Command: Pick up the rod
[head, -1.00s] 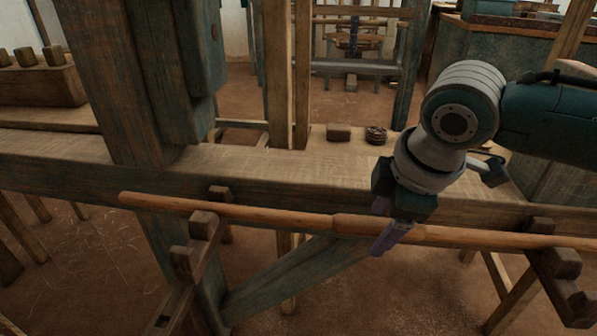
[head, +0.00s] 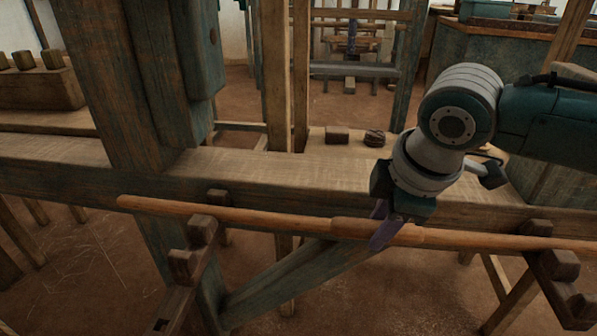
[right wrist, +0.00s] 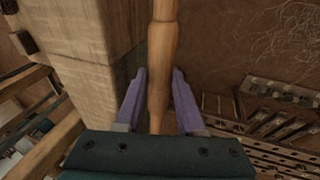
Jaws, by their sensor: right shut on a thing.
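The rod (head: 280,219) is a long, smooth wooden bar with a thicker middle part. It lies across the head view in front of the loom's beam, passing over a left bracket (head: 182,262) and a right bracket (head: 553,280). My right gripper (head: 381,229) is shut on the thicker part, its purple fingers on either side. In the right wrist view the rod (right wrist: 161,50) runs lengthwise between the two fingers (right wrist: 159,80). I cannot see a clear gap between rod and brackets. My left gripper is not in view.
The loom's broad beam (head: 290,172) runs just behind the rod, with a thick upright post (head: 130,80) at left. A small brown block (head: 337,135) and a dark round coil (head: 375,138) sit behind the beam. A diagonal brace (head: 285,275) is below.

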